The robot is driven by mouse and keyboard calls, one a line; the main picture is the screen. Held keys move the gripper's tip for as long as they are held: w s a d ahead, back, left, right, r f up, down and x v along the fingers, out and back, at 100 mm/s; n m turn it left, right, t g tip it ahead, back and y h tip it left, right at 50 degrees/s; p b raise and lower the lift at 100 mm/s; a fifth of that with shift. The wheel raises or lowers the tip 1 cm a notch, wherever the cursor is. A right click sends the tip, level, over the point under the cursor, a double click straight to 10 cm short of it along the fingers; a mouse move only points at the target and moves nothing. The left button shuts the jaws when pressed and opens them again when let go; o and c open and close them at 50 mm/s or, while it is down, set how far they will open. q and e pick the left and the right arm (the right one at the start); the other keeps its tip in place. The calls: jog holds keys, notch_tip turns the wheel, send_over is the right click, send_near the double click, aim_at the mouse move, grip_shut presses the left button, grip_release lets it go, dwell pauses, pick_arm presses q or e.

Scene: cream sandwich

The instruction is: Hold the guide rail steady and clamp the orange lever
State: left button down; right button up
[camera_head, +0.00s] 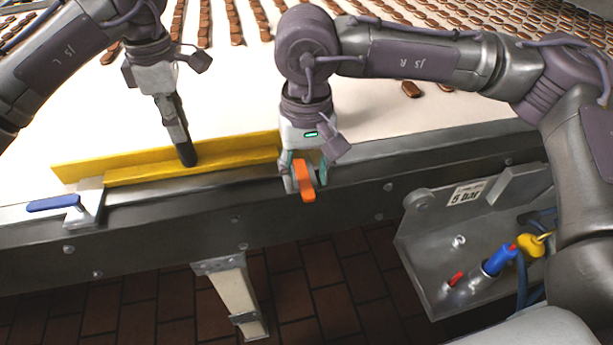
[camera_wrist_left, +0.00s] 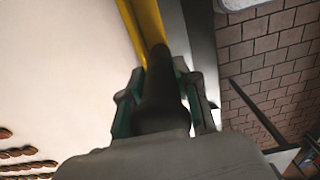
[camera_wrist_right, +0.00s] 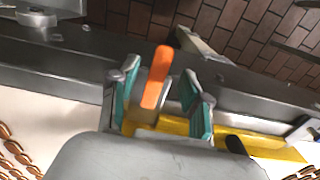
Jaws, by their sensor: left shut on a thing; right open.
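The yellow guide rail (camera_head: 82,172) lies along the near edge of the white conveyor belt. My left gripper (camera_head: 185,152) is shut on a black upright handle (camera_wrist_left: 160,92) that meets the rail. The rail also shows in the left wrist view (camera_wrist_left: 146,22). The orange lever (camera_head: 307,184) is at the right end of the rail, on the conveyor's edge. My right gripper (camera_head: 304,172) is open around the lever. In the right wrist view the lever (camera_wrist_right: 156,82) stands between the two teal-padded fingers. Whether either finger touches it I cannot tell.
A blue lever (camera_head: 53,204) sits on a clamp at the rail's left end. Rows of brown sandwich biscuits (camera_head: 236,27) lie on the belt (camera_head: 225,95) further back. A grey bracket panel (camera_head: 425,235) with a blue and yellow fitting stands at the right, in front of the conveyor.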

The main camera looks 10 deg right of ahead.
jog(key=shift+f, duration=0.85)
grip_shut()
